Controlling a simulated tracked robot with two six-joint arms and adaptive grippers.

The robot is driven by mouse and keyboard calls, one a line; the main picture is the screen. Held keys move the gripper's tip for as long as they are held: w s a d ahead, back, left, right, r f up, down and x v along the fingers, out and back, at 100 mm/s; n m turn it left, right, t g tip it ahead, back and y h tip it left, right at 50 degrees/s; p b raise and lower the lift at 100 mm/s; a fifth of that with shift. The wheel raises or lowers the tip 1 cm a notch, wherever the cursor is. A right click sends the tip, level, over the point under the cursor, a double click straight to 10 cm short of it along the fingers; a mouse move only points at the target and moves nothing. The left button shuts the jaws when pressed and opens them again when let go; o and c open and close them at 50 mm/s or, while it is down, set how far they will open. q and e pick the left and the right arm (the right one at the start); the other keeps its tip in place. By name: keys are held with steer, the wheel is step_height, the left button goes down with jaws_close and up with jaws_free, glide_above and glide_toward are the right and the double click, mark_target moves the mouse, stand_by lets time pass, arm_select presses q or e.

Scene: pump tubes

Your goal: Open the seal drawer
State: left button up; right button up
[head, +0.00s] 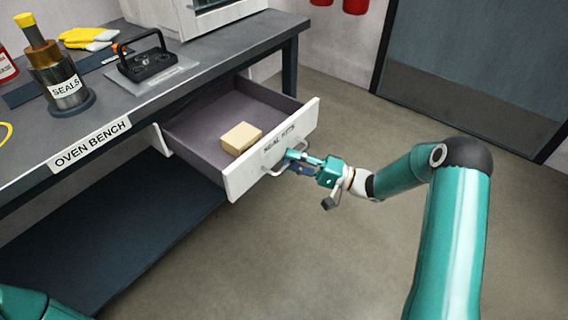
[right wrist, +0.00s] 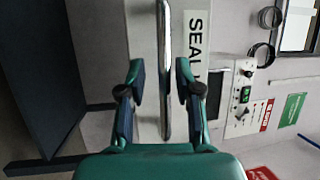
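The seal drawer (head: 238,178) is pulled out from under the oven bench. Its dark inside shows, with a tan box (head: 241,138) lying in it. The white front carries a label that starts with "SEAL" and a metal bar handle (head: 272,172). My right gripper (head: 294,160) is at this handle. In the right wrist view, the handle bar (right wrist: 165,75) stands between the two fingers of my right gripper (right wrist: 160,80), with a visible gap on each side, so the gripper is open. My left gripper is out of view.
The oven bench (head: 150,108) holds a seals canister (head: 66,92), a black tray-like fixture with a handle (head: 147,62) and yellow gloves (head: 90,38). A dark lower shelf (head: 120,225) lies below. The floor (head: 350,110) right of the drawer is clear; a grey door (head: 470,70) stands behind.

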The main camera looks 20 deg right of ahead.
steer(key=shift+r, duration=0.15)
steer(key=v, duration=1.2)
stand_by(0.3)
